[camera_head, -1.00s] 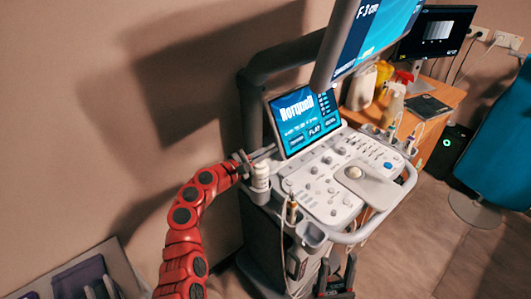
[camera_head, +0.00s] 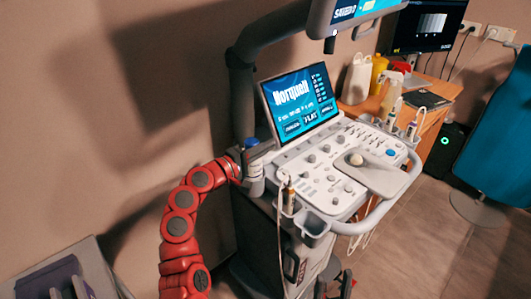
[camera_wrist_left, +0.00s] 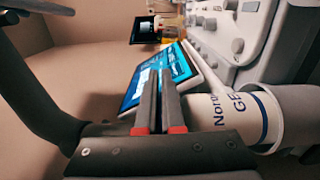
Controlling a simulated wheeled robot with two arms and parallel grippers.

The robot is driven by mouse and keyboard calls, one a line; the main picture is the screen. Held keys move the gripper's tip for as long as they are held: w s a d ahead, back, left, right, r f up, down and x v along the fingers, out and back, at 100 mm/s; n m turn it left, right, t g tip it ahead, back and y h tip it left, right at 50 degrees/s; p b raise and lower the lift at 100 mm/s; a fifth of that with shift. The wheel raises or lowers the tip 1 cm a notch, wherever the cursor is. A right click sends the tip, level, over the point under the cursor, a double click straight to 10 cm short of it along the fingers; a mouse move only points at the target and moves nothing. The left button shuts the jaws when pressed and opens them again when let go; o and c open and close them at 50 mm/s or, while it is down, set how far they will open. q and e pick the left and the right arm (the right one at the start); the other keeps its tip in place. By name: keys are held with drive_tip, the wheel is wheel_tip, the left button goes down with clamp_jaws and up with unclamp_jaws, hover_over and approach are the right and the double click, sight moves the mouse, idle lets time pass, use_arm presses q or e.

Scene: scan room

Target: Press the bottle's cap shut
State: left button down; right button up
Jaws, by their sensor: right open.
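The white bottle (camera_head: 255,171) stands in a holder at the left edge of the ultrasound console. A blue cap (camera_head: 251,142) shows at its top; whether it is fully seated I cannot tell. In the left wrist view the bottle (camera_wrist_left: 218,117) sits in a round grey cup (camera_wrist_left: 292,115), printed side visible, its top hidden behind my gripper. My left gripper (camera_head: 262,152) is right at the bottle's top; contact is unclear. In the wrist view its two fingers (camera_wrist_left: 160,88) are together with nothing between them. My right gripper (camera_head: 334,287) is open, low at the bottom edge, partly cut off.
The console screen (camera_head: 300,100) stands just behind the bottle. A probe (camera_head: 289,198) hangs in a holder to its right, beside the control panel (camera_head: 335,170). A large monitor (camera_head: 350,15) overhangs above. The wall is close behind on the left.

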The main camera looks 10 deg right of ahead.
use_arm(q)
drive_tip(key=shift+f+m+b, duration=0.25)
drive_tip(key=shift+m+b, duration=0.1)
drive_tip(key=shift+m, duration=0.05)
drive_tip(key=c, duration=1)
unclamp_jaws()
